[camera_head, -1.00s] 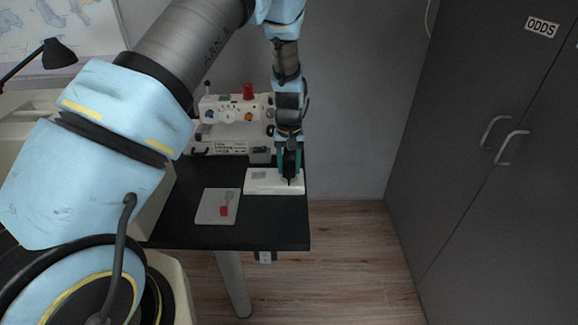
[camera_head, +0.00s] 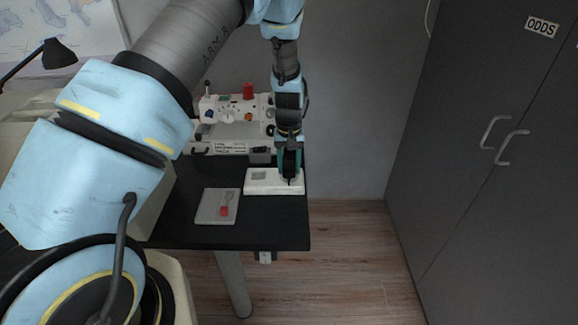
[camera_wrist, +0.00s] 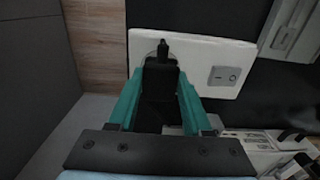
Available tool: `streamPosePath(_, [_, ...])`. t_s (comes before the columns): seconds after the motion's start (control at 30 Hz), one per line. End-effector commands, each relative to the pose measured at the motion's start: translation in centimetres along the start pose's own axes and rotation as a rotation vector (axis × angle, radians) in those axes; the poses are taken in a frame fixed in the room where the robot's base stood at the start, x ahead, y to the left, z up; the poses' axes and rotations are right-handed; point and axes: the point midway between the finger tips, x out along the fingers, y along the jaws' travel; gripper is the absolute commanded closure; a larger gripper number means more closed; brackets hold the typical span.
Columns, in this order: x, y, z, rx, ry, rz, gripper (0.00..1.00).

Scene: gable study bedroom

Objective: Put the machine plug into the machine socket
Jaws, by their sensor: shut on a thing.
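The black machine plug (camera_wrist: 160,72) is between the green fingers of my gripper (camera_wrist: 160,90) in the wrist view. The gripper is shut on it. In the head view my gripper (camera_head: 289,165) is low over the right part of a white block (camera_head: 258,187) on the black table. The wrist view also shows this white block (camera_wrist: 204,58), with a grey rocker switch (camera_wrist: 224,76) to the right of the plug. A round rim shows around the plug on the block. The plug hides the socket opening, and I cannot tell how deep the plug sits.
A white sewing machine (camera_head: 222,148) with a red spool stands behind the block. A grey plate (camera_head: 209,211) with a small red piece lies on the black table (camera_head: 180,232), front left of the block. A dark cupboard (camera_head: 470,180) stands at the right, beyond open floor.

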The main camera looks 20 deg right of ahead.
Motion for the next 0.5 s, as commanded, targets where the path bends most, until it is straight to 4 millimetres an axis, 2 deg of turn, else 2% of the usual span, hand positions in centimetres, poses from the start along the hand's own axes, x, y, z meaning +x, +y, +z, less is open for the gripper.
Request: streamPosePath(0.5, [0.61, -0.02, -0.01, 0.0, 0.0, 0.0, 0.99])
